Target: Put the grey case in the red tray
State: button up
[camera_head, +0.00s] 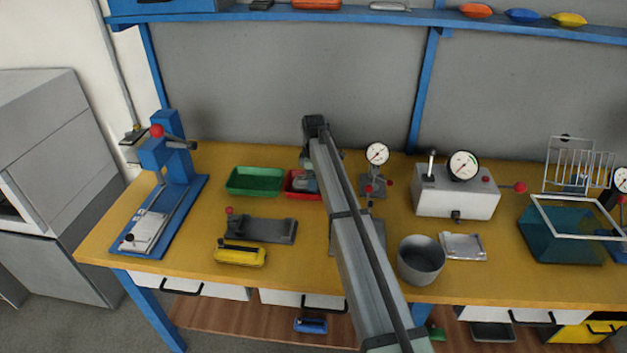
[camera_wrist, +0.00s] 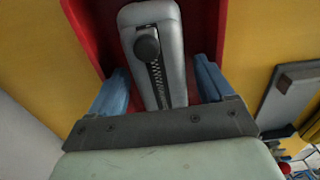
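The grey case (camera_wrist: 160,50) has rounded edges, a dark zip-like strip and a round dark knob. In the wrist view it lies inside the red tray (camera_wrist: 206,22), lengthwise between my fingers. My gripper (camera_wrist: 160,82) has one blue finger on each side of the case, with slim gaps that look open. Whether either finger touches it lower down is hard to see. In the head view the red tray (camera_head: 291,190) is at the back of the bench, partly hidden by my arm. A grey shape in it is the case (camera_head: 309,184), under my gripper (camera_head: 306,172).
A green tray (camera_head: 255,181) stands just left of the red one. A dial gauge stand (camera_head: 376,170) is close on the right. A dark grey fixture (camera_head: 262,230) and a yellow case (camera_head: 240,256) lie in front. A blue press (camera_head: 170,180) stands at the left.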

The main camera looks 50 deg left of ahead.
jog(key=shift+o, duration=0.2)
notch_tip(320, 180, up, 12)
jog(key=shift+r, duration=0.15)
dwell(0.5)
jog(key=shift+d, duration=0.1)
dwell(0.4)
